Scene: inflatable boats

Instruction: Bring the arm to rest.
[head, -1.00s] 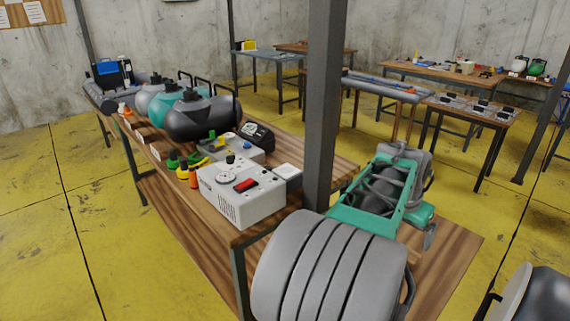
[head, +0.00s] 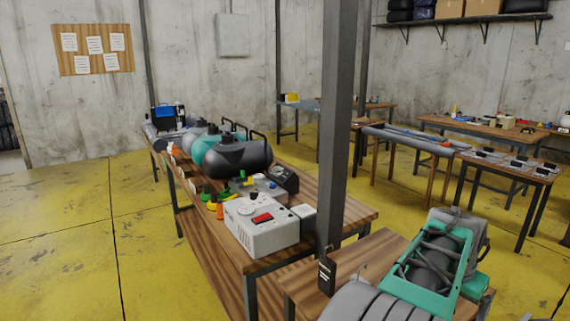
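My gripper does not show in the head view, and no part of my arm can be made out for sure. How the arm is held cannot be told from this picture.
A wooden workbench (head: 345,207) with a white control box (head: 262,226) and dark and teal tanks stands ahead. A steel post (head: 337,130) rises beside it. A teal-framed machine (head: 466,262) and a grey ribbed object (head: 378,305) are close at lower right. Yellow floor (head: 75,235) is clear at left.

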